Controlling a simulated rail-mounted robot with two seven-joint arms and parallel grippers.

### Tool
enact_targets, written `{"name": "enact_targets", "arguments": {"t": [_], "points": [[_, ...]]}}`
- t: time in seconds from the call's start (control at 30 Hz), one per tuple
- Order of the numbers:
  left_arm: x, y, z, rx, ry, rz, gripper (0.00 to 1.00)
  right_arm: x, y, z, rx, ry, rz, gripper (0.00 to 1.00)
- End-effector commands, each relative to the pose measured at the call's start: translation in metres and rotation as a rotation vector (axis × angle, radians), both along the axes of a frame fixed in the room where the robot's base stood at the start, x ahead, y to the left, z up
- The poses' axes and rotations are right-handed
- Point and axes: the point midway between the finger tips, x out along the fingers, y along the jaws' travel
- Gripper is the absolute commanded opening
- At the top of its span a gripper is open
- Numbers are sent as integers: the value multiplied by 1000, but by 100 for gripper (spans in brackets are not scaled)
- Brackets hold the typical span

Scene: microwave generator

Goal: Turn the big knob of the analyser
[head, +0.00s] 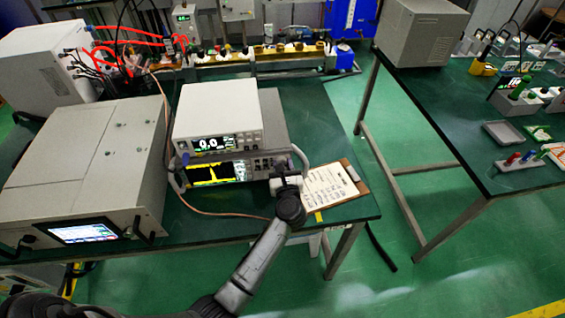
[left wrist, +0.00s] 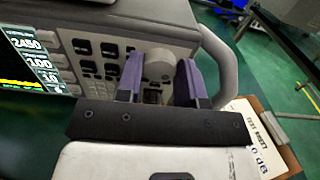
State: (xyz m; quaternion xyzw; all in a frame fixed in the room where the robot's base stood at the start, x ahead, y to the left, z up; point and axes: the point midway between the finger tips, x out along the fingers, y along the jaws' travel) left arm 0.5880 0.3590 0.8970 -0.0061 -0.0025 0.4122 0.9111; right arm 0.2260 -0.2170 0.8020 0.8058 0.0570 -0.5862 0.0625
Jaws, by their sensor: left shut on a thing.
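The analyser (head: 216,173) is a grey bench instrument with a yellow trace on its screen. It stands on the green-topped bench under a white meter (head: 217,128). In the left wrist view its button panel (left wrist: 100,46) fills the upper left, and the big round grey knob (left wrist: 159,65) is at the panel's right. My left gripper (head: 286,178) is at the right end of the analyser's front. Its two purple fingers (left wrist: 160,84) are on either side of the knob, shut on it. The knob is hidden by the gripper in the head view. My right gripper is not in view.
A clipboard with a printed sheet (head: 331,186) lies right beside my left gripper. A large grey unit with a screen (head: 85,175) stands to the left. An orange cable (head: 215,213) runs in front of the analyser. A second bench (head: 440,130) stands across a clear floor gap.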

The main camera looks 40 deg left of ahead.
Motion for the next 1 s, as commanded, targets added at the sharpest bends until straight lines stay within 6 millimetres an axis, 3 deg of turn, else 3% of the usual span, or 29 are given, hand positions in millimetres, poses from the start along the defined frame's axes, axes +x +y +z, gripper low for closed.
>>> {"name": "enact_targets", "arguments": {"t": [0.6,0.63,0.87,1.0], "points": [[0,0,0,26,28,0,12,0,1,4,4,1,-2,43],[0,0,0,26,28,0,38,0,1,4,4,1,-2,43],[0,0,0,26,28,0,60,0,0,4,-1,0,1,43],[0,0,0,25,29,0,61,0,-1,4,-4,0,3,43]]}}
